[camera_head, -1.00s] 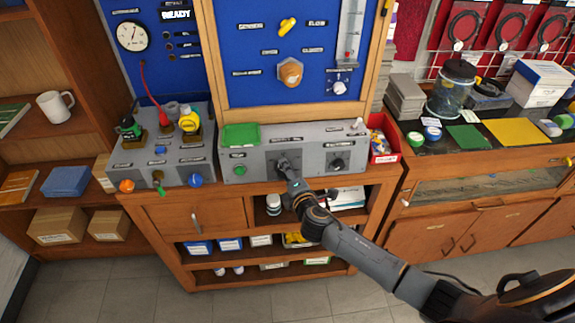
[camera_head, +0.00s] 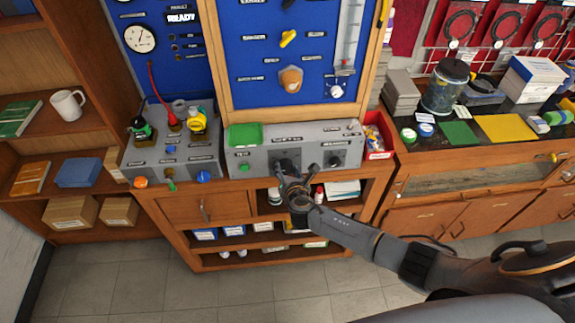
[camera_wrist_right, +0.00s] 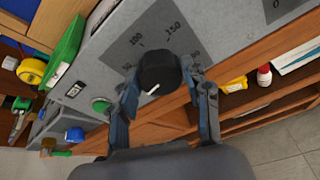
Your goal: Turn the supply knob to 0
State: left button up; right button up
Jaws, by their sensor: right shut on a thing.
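The supply knob (camera_wrist_right: 158,70) is black and round, with a white pointer line. It sits on the sloping face of a grey panel box (camera_head: 256,160) beside a dark printed scale; 100 and 150 are readable in the right wrist view. The pointer line is toward the lower left there, away from the visible numbers. My right gripper (camera_head: 287,167) is at this left-hand knob in the head view, where it mostly hides the knob. In the wrist view its fingers (camera_wrist_right: 160,76) are on both sides of the knob, shut on it. My left gripper is not in view.
A second black knob (camera_head: 334,161) is to the right on the same panel. A green button (camera_head: 244,167) and green tray (camera_head: 245,134) are to its left. A red bin (camera_head: 379,140) stands at the panel's right end. Open shelves are below.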

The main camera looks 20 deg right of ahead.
jog(key=shift+a+n+h+p, duration=0.1)
jog(key=shift+n+h+p, duration=0.25)
jog(key=shift+n, duration=1.25)
jog(key=shift+f, duration=0.1)
jog(key=o, duration=1.2)
jog(key=shift+c, duration=0.2)
jog(key=v, duration=1.2)
jog(key=shift+r, duration=0.2)
jog(key=shift+w, duration=0.1)
